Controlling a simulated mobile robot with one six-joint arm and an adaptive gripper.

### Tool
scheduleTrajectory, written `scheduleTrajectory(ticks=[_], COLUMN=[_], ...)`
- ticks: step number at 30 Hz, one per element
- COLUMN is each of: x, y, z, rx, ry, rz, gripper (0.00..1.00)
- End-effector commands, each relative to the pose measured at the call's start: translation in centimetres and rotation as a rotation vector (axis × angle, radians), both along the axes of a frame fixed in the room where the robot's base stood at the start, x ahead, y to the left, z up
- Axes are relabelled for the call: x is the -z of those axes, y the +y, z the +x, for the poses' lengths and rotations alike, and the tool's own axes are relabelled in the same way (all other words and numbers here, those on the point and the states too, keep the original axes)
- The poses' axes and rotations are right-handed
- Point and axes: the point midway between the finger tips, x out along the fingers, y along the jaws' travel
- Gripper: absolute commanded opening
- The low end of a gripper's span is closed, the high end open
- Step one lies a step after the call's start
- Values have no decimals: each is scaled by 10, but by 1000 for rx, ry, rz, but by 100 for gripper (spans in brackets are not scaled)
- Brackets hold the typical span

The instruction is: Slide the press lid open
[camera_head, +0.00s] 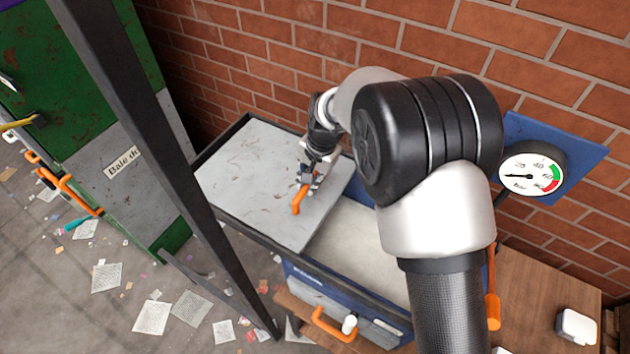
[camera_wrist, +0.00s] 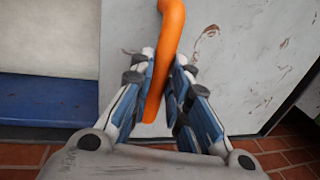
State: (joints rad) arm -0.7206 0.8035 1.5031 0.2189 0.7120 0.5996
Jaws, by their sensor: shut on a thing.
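The press lid (camera_head: 262,182) is a grey, rust-flecked plate lying on the dark-framed press. It is partly slid to the left, and a pale opening (camera_head: 365,240) shows to its right. The lid's orange handle (camera_head: 297,203) stands near its right edge. My gripper (camera_head: 308,186) is at the handle. In the wrist view my gripper (camera_wrist: 163,92) has its fingers on both sides of the orange handle (camera_wrist: 172,35), shut on it. The grey lid (camera_wrist: 235,45) fills the right of that view. My arm hides part of the press's right end.
A dark post (camera_head: 165,165) rises in front of the press on the left. A green bale machine (camera_head: 90,110) stands beyond it. A brick wall (camera_head: 420,40) runs behind. A gauge (camera_head: 530,175) and a wooden table (camera_head: 545,300) are at right. Papers litter the floor.

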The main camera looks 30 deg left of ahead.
Motion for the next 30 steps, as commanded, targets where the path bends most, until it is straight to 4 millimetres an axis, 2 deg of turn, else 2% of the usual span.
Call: scheduleTrajectory(ticks=[9,10,19,30], x=[-1,-1,0,-5], y=[1,1,0,0], z=[1,1,1,1], rx=[1,1,0,0], ry=[-3,-3,-2,-2], rz=[2,2,1,2], gripper=[0,17,36,36])
